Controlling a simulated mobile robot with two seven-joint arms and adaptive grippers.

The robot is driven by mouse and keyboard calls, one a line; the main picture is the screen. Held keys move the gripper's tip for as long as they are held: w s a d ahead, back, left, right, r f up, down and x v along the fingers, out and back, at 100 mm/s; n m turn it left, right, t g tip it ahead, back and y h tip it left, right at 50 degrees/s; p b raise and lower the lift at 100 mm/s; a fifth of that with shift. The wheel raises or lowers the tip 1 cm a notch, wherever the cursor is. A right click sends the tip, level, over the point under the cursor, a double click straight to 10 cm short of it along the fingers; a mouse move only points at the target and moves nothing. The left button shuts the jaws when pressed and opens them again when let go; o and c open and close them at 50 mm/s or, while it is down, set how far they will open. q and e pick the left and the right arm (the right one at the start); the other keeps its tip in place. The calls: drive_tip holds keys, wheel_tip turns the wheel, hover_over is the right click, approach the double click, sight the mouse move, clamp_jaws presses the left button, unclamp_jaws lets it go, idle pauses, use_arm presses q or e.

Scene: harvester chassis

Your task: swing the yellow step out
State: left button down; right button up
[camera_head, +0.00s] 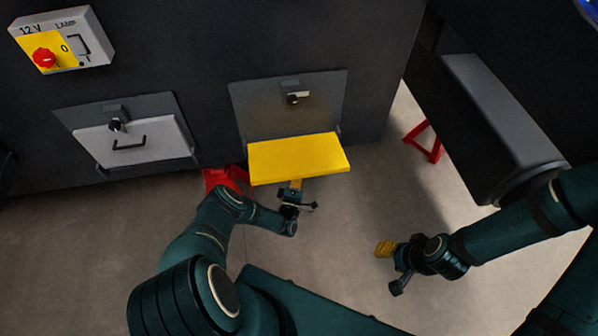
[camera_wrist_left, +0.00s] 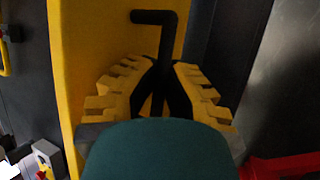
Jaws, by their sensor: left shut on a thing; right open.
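The yellow step (camera_head: 298,158) is a flat yellow slab at the lower edge of a grey panel (camera_head: 325,98) on the dark chassis. It juts out from the panel; its exact angle is hard to tell. My left gripper (camera_head: 296,185) is at the step's front edge, partly hidden under it. In the left wrist view, the step's yellow face (camera_wrist_left: 68,70) stands left of my toothed yellow fingers (camera_wrist_left: 160,88), which are shut on a black bent handle (camera_wrist_left: 155,17). My right gripper (camera_head: 384,248) is open and empty above the floor, to the right.
A black latch (camera_head: 294,97) sits on the panel above the step. A light grey hatch (camera_head: 135,143) with a handle and a 12 V switch box (camera_head: 62,42) are at left. Red stands (camera_head: 425,140) show beneath the chassis. A dark beam (camera_head: 512,115) stands at right. Floor between my arms is clear.

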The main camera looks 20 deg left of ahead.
sight(298, 164)
use_arm(q)
drive_tip(key=shift+f+t, duration=0.4)
drive_tip(key=shift+m, duration=0.3)
drive_tip(key=c, duration=1)
unclamp_jaws()
drive_tip(key=shift+w+f, duration=0.1)
drive_tip(key=shift+w, duration=0.05)
drive_tip(key=shift+r, duration=0.2)
drive_tip(key=shift+r, duration=4.85)
